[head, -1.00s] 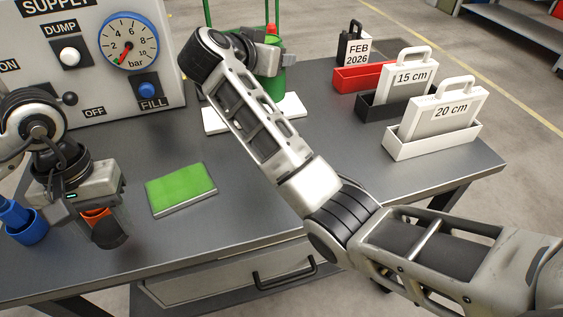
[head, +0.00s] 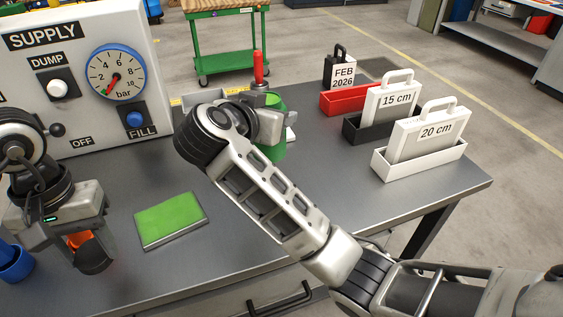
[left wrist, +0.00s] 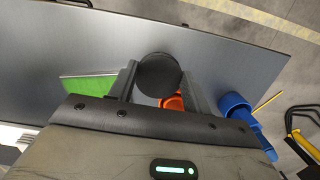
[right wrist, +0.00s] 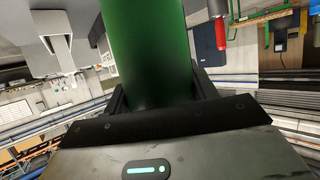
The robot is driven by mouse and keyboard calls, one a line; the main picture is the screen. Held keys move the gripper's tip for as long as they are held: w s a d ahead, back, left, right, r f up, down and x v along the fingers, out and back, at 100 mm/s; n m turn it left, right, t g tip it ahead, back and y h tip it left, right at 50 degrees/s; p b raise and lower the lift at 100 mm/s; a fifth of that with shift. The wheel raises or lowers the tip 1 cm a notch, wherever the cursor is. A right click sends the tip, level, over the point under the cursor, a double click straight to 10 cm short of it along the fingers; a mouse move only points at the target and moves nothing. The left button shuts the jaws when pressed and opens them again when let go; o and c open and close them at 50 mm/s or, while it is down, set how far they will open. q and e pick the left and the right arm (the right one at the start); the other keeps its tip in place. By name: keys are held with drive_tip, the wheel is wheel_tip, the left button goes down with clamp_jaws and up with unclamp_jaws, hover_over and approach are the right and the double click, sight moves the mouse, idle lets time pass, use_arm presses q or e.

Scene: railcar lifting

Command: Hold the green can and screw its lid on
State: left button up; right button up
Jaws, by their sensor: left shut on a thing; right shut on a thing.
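The green can (head: 275,142) is on the right side of the table, partly hidden behind my right arm. My right gripper (head: 258,112) is shut on it; the can (right wrist: 148,50) fills the middle of the right wrist view between the fingers. I cannot tell whether its base touches anything. My left gripper (head: 88,245) is shut on a round black piece (head: 95,258) with an orange part (head: 80,239), maybe the lid, at the table's left. The black disc (left wrist: 160,75) also shows in the left wrist view. The two hands are far apart.
A green pad (head: 170,217) lies between the arms. A blue cup (head: 15,262) stands far left. The supply panel (head: 80,125) with gauge stands behind. A red-handled thing (head: 258,66) is behind the can. Red, black and white (head: 420,165) bins hold sign plates at right.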

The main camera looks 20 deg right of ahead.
sight(279, 146)
drive_tip(key=s+f, duration=0.2)
drive_tip(key=f, duration=0.1)
drive_tip(key=s+f, duration=0.1)
drive_tip(key=shift+s+d+f, duration=0.35)
drive_tip(key=f, duration=0.3)
drive_tip(key=shift+s+f, duration=0.1)
drive_tip(key=shift+s, duration=0.3)
drive_tip(key=shift+f, duration=0.45)
drive_tip(key=o, duration=1.4)
drive_tip(key=shift+f, duration=0.1)
